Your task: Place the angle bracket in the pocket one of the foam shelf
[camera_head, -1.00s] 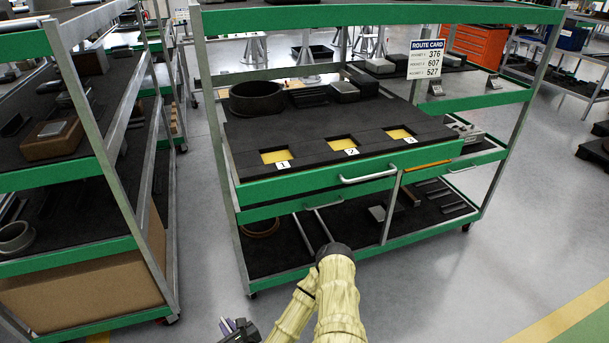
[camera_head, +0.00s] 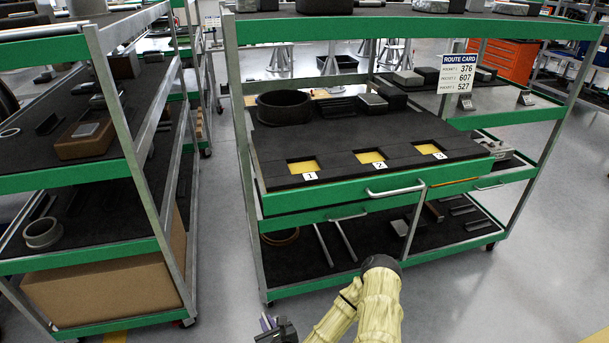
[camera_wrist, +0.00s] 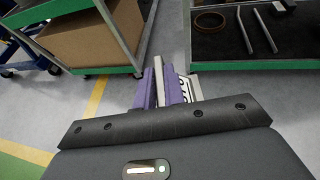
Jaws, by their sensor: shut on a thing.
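The foam shelf (camera_head: 275,147) is a dark pull-out tray with a green front on the middle cart. Pocket one (camera_head: 303,166) is its leftmost yellow-floored recess, marked 1, and looks empty. My gripper (camera_head: 270,326) is low at the bottom edge of the head view, in front of and well below the shelf. In the wrist view its purple fingers (camera_wrist: 161,88) are shut on a thin grey metal piece, apparently the angle bracket (camera_wrist: 157,75). A pale face with black markings (camera_wrist: 194,88) shows beside the right finger. Much of the piece is hidden by the fingers.
Pockets two (camera_head: 369,157) and three (camera_head: 429,148) also look empty. A dark ring (camera_head: 284,107) and several blocks sit behind them. A route card (camera_head: 459,73) hangs at the right. Another green cart (camera_head: 85,178) stands at left, with a floor gap between.

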